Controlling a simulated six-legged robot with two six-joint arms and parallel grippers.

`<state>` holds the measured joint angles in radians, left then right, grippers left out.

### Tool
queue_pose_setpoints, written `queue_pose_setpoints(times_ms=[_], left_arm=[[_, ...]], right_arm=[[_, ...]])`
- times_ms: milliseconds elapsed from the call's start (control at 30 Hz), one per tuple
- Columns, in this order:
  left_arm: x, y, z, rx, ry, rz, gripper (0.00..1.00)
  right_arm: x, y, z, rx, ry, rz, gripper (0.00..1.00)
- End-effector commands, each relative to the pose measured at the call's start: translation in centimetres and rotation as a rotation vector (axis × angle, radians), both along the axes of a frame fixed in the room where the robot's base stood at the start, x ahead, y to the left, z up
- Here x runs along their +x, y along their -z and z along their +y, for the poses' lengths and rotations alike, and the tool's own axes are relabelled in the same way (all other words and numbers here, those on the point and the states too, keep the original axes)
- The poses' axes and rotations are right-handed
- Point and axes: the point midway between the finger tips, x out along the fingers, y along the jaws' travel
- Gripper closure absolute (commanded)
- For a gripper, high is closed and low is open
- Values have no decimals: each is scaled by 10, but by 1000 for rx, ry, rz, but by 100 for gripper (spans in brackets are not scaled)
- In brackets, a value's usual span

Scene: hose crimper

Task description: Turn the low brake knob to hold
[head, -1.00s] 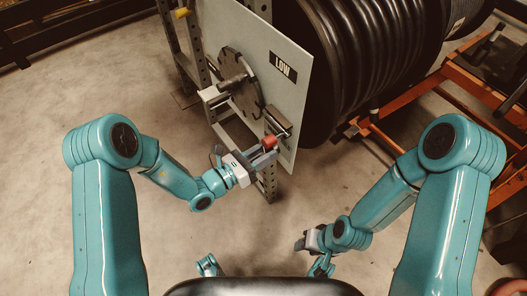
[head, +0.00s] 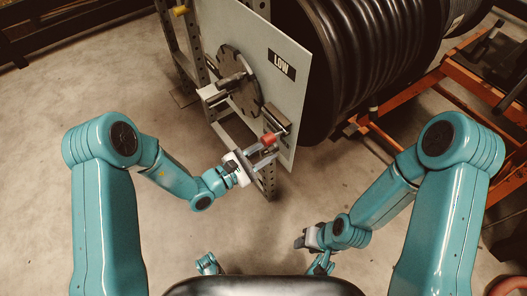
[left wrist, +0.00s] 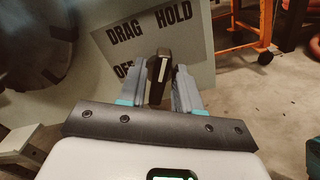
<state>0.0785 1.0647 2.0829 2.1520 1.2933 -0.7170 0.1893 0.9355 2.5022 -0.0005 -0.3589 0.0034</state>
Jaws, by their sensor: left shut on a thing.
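The low brake knob (left wrist: 158,78) is black with a white mark, on the grey panel (head: 292,100) labelled LOW. In the left wrist view it sits between the two grey fingers of my left gripper (left wrist: 166,90), which is shut on it. The white mark points up in that picture, roughly between the words DRAG and HOLD; OFF is to its left. In the head view my left gripper (head: 262,154) is at the panel's lower edge, and the knob is hard to make out. My right gripper (head: 303,241) is low, away from the panel; its fingers are unclear.
A red-ended part (head: 268,138) is close above my left gripper. A dark notched disc (head: 238,82) is on the panel to the left. A large black hose reel (head: 365,60) is behind it, and an orange frame (head: 465,90) stands right. The floor in front is clear.

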Motion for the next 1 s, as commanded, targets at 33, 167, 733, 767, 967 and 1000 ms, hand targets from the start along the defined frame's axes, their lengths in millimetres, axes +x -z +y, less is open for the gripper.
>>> queue_pose_setpoints(times_ms=[33,167,733,767,967,1000], left_arm=[[0,0,0,8,0,-9,97],[0,0,0,19,0,-24,97],[0,0,0,25,0,-32,58],[0,0,0,24,1,-32,58],[0,0,0,23,0,-32,58],[0,0,0,23,0,-32,58]], right_arm=[[0,0,0,0,0,0,57],[0,0,0,0,0,-1,57],[0,0,0,0,0,-1,57],[0,0,0,0,0,-1,57],[0,0,0,0,0,0,57],[0,0,0,0,0,0,57]])
